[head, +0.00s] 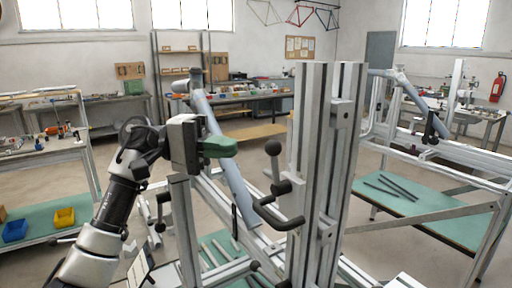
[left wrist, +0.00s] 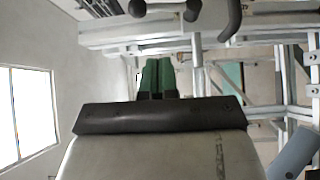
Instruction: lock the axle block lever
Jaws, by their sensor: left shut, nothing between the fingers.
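My left gripper (head: 220,147) has green fingers that are shut with nothing between them. In the head view it is left of the upright aluminium column (head: 312,150) and apart from the levers in the picture. I cannot tell which of these is the axle block lever. In the left wrist view the shut fingers (left wrist: 157,76) point towards an aluminium beam (left wrist: 115,34), with dark knobs (left wrist: 192,11) at the top edge. My right gripper is out of view.
A grey-blue tube (head: 232,178) slants down behind my left gripper. Another aluminium post (head: 184,225) rises below it. A green-topped table (head: 440,215) with dark bars stands at right. Benches line the back wall, and a fire extinguisher (head: 497,88) hangs at right.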

